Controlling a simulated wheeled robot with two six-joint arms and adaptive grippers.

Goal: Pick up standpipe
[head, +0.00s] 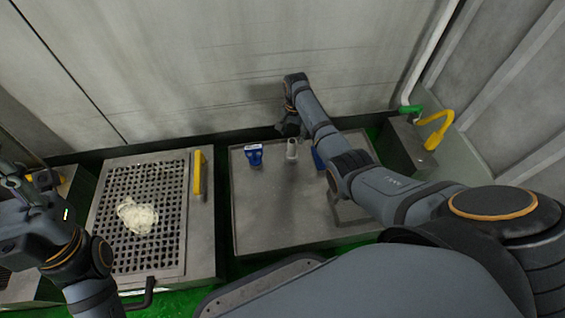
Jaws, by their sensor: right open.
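A short, pale grey upright tube, which looks like the standpipe (292,150), is near the back of the grey metal table (262,205). My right gripper (289,132) is open, small and dark in the view, and appears just above and behind the tube's top. I cannot tell whether it touches the tube. My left gripper (32,183) is at the left edge, away from the tube, and its finger opening is not clear.
A blue object with a white top (254,154) is left of the tube. Another blue object (318,159) is partly hidden by my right arm. A perforated tray (170,215) holds a whitish clump (137,216). A yellow handle (198,172) stands beside it. A sink with a yellow spout (437,131) is at right.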

